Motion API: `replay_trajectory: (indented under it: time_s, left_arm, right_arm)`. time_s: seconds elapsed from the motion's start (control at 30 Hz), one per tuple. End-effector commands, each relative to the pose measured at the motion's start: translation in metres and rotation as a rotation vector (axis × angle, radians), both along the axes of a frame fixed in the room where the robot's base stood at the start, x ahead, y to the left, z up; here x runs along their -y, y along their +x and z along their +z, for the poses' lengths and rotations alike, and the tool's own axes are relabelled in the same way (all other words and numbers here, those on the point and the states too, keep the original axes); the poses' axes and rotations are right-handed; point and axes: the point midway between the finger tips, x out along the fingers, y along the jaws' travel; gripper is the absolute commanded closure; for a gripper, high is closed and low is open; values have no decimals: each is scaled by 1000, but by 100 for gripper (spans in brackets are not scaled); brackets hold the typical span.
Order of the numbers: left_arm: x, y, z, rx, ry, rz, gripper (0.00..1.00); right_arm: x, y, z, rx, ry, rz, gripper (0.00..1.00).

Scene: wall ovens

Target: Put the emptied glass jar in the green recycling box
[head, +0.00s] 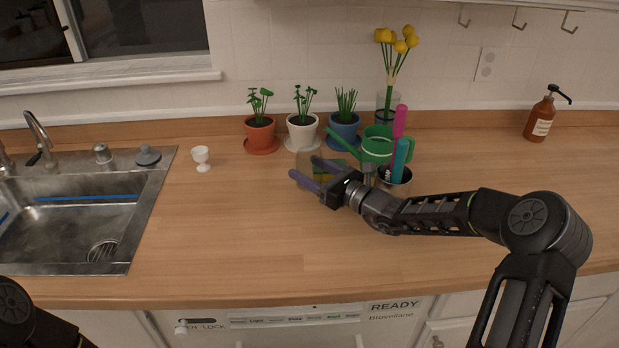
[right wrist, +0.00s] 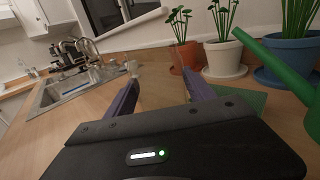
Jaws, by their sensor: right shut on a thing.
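My right gripper (head: 316,173) reaches in from the right, low over the middle of the counter, its two purple fingers apart. It is shut on a clear, see-through thing, most likely the glass jar (head: 308,161), which shows only faintly between the fingers. In the right wrist view, the purple fingers (right wrist: 158,98) stand either side of a faint glassy patch. Whether the jar touches the counter I cannot tell. No green recycling box is visible. Only a dark part of my left arm shows at the lower left of the head view; its gripper is out of view.
Potted plants (head: 302,134), a green watering can (head: 376,146) and a metal cup of utensils (head: 394,184) stand close by. A white egg-cup-like goblet (head: 202,158) is near the sink (head: 75,225). The front counter is clear.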

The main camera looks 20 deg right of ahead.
Motion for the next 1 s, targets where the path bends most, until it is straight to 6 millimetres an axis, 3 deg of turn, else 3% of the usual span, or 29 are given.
replay_trajectory:
  time_s: [0.2, 0.57, 0.6, 0.7, 1.0]
  left_arm:
    - [0, 0, 4, 0, 0, 0, 16]
    - [0, 0, 0, 0, 0, 0, 16]
    - [0, 0, 0, 0, 0, 0, 16]
    - [0, 0, 1, 0, 0, 0, 16]
    - [0, 0, 3, 0, 0, 0, 16]
  right_arm:
    - [0, 0, -26, -1, 1, -1, 100]
    - [0, 0, -30, 0, 0, 0, 100]
    - [0, 0, -30, -1, -1, 0, 36]
    - [0, 0, -30, -1, 0, -1, 28]
    - [1, 0, -28, -2, 0, -1, 28]
